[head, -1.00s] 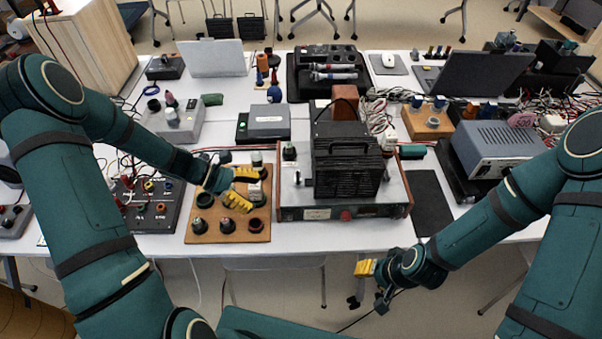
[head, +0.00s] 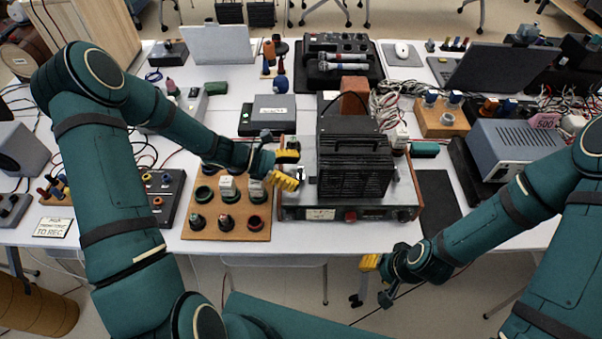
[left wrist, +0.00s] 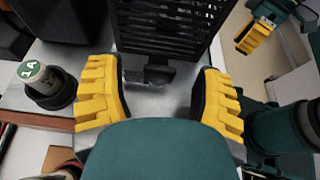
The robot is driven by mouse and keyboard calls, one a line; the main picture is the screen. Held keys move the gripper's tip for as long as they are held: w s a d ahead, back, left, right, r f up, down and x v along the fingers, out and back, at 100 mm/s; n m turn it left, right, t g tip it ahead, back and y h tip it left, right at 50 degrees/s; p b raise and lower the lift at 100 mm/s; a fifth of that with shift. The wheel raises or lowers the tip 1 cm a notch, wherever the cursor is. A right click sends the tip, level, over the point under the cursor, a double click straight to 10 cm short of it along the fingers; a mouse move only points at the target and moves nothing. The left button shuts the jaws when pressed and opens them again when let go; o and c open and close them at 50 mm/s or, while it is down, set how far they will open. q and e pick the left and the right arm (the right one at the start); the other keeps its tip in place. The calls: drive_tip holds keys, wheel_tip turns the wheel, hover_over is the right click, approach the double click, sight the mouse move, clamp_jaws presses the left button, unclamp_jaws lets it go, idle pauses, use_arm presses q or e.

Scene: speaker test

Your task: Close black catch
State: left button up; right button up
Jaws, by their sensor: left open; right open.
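A black slatted box (head: 353,160) with a top handle stands on a grey metal unit (head: 405,190). A small black catch (left wrist: 150,74) juts from the foot of the box in the left wrist view. In the head view I cannot make the catch out behind my gripper. My left gripper (head: 288,170) is open and empty at the left side of the box, over the unit. In the left wrist view its yellow fingers stand either side of the catch, apart from it. My right gripper (head: 363,280) is open and empty beyond the table's front edge.
A wooden board (head: 258,228) with several round sockets lies left of the unit. A round post with a green label (left wrist: 42,80) stands near my left fingers. A blue-grey instrument (head: 515,155) stands at the right. A black mat (head: 437,203) is bare.

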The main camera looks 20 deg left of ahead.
use_arm(q)
drive_tip(key=shift+x, duration=1)
clamp_jaws()
